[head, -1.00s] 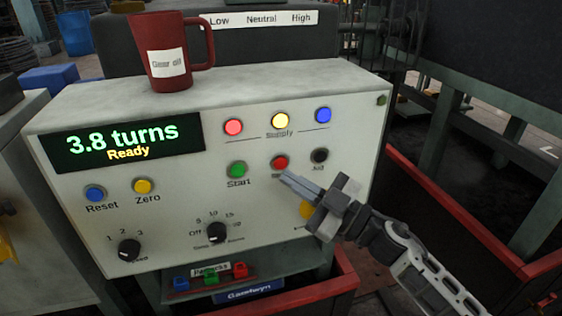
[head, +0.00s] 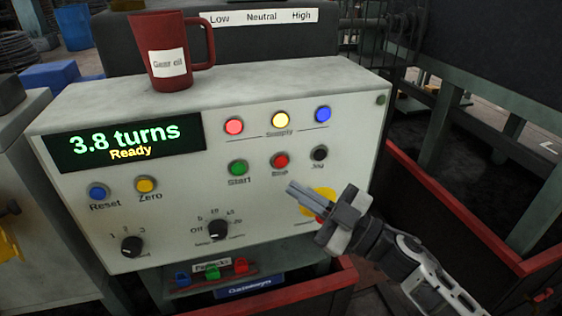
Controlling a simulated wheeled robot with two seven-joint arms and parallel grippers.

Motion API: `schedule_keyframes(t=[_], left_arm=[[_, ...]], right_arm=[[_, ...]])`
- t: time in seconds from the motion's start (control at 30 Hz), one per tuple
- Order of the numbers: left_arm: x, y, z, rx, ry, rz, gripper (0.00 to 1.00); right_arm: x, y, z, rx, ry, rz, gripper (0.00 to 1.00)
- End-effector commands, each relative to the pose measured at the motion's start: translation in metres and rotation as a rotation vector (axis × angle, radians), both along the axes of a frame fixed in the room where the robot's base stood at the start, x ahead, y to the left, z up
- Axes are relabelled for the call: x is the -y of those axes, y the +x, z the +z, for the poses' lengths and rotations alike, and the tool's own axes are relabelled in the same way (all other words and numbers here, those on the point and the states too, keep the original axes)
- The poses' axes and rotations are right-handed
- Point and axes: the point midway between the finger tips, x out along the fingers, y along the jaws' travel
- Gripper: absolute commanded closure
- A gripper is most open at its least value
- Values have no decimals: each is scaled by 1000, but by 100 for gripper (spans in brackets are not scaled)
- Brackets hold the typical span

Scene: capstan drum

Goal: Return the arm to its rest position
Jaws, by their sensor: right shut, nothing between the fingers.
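My right gripper (head: 291,187) comes in from the lower right and is shut and empty. Its tips are in front of the control panel (head: 180,210), below the red Stop button (head: 280,160), and apart from that button. The gripper partly covers a yellow disc (head: 318,194) with a red part on the panel's lower right. My left gripper is not in view.
The panel carries a display (head: 125,141) reading "3.8 turns Ready", a green Start button (head: 238,167) and dark knobs (head: 218,229). A red mug (head: 174,50) labelled "Gear oil" stands on top. Red rails (head: 440,205) flank dark space at right.

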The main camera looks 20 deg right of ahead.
Motion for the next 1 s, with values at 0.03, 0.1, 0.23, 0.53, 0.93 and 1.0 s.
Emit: schedule_keyframes(t=[0.03, 0.1, 0.23, 0.53, 0.93, 1.0], left_arm=[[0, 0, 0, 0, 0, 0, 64], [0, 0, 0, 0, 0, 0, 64], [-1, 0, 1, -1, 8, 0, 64], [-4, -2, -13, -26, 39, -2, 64], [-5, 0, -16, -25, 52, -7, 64], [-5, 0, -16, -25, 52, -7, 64]], right_arm=[[0, 0, 0, -2, 2, -2, 100], [1, -2, -5, -21, 21, -30, 100], [9, -12, -37, -167, 120, -203, 100], [5, -110, -178, -865, 130, -531, 100], [-11, -153, -209, -1071, 83, -517, 100], [-11, -153, -209, -1070, 83, -518, 100]])
